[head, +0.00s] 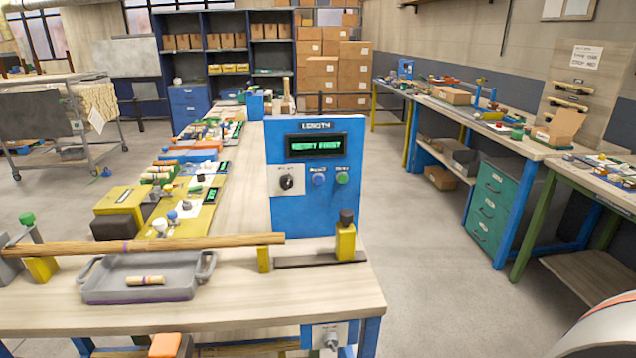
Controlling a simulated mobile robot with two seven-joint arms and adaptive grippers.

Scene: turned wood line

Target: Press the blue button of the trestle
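A blue box (315,208) headed LENGTH stands upright at the back of the near wooden table. Its dark display (317,147) shows green letters too small to read surely. Below it, from left to right, are a black knob (286,182) on a white plate, a round blue button (319,179) and a green button (342,178). Nothing covers the blue button, and no gripper is near it. Neither of my grippers shows in the head view.
A long turned wood piece (150,244) lies above a grey tray (110,291) holding a short wood piece (146,281). A yellow stop (345,241) with a black knob stands before the blue box, to its right. Open floor (420,260) lies right of the table.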

